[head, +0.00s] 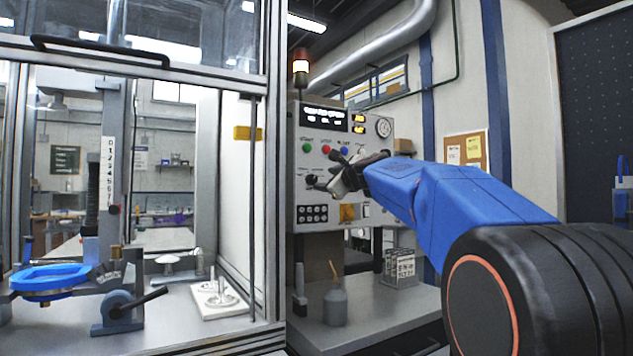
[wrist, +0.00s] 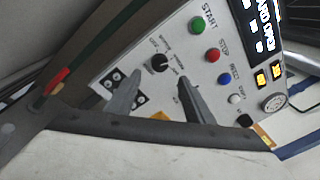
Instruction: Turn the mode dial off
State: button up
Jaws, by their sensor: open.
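The mode dial is a round black knob (wrist: 159,63) with small printed labels around it, on the light grey control panel (wrist: 120,65). In the head view the dial (head: 311,180) shows just left of my gripper (head: 334,172). In the wrist view my gripper (wrist: 159,80) has its two dark fingers spread apart, with the dial beyond and between their tips. The fingers look apart from the dial, with nothing held. The dial's labels and pointer are too small to read surely.
Green (wrist: 197,25), red (wrist: 212,55) and blue (wrist: 225,79) buttons sit close beside the dial. A framed glass enclosure (head: 270,200) stands left of the panel. A grey bottle (head: 335,306) stands on the bench below.

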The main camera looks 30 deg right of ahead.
aim_at(314, 180)
jog(key=w, duration=0.8)
jog(key=shift+w+d, duration=0.2)
jog(key=shift+d, duration=0.1)
jog(key=c, duration=1)
